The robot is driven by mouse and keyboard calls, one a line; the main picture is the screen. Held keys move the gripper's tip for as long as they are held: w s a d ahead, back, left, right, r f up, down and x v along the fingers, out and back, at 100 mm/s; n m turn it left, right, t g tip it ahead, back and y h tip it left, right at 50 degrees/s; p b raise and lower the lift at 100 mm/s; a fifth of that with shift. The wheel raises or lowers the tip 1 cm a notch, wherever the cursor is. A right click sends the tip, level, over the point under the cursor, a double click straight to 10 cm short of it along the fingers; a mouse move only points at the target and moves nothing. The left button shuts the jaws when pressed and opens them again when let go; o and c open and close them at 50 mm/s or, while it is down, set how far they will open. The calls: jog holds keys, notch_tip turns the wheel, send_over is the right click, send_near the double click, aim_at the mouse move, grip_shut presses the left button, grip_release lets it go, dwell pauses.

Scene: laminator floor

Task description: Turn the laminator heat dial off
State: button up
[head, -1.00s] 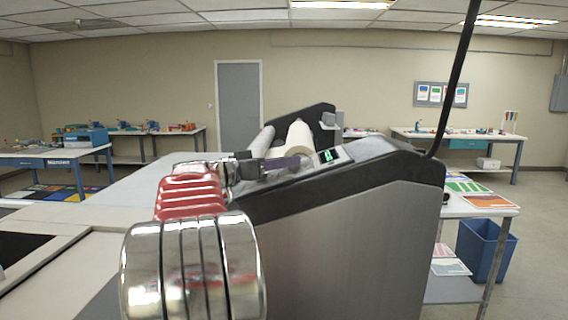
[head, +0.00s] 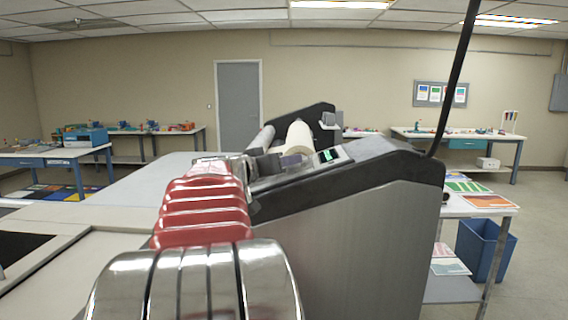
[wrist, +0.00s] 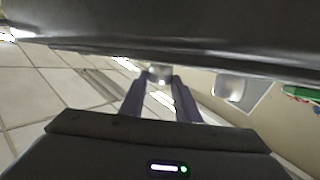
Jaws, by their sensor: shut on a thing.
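The laminator (head: 350,235) stands right of my arm in the head view, with a grey side, black top edge and small green display (head: 327,155). In the wrist view its dark body (wrist: 170,25) fills the top. My gripper (wrist: 160,82) has its two dark fingers reaching to a small silvery knob, the heat dial (wrist: 160,72), and is shut on it. The dial's markings cannot be read. In the head view my arm hides most of my gripper and the dial.
A pale roll (head: 298,137) lies across the laminator behind the display. A black cable (head: 457,85) rises at the right. A side table (head: 470,206) with printed sheets and a blue bin (head: 484,250) stand to the right. Workbenches line the back wall.

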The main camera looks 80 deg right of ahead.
jog(key=shift+s+r+n+t, duration=0.15)
jog(key=shift+s+n+t, duration=0.1)
jog(key=shift+n+t, duration=0.7)
jog(key=shift+s+r+n+t, duration=0.1)
jog(key=shift+s+n+t, duration=0.1)
jog(key=shift+n+t, duration=0.75)
jog(key=shift+t, duration=0.6)
jog(key=o, duration=0.8)
jog(key=shift+c, duration=0.2)
jog(key=shift+f, duration=0.1)
jog(key=shift+a, duration=0.15)
jog(key=shift+w+a+r, duration=0.1)
jog(key=shift+a+r, duration=0.15)
jog(key=shift+a, duration=0.95)
jog(key=shift+a+r, duration=0.2)
jog(key=shift+a, duration=1)
jog(key=shift+w+a+r, duration=0.1)
jog(key=shift+a+r, duration=0.15)
jog(key=shift+a, duration=0.95)
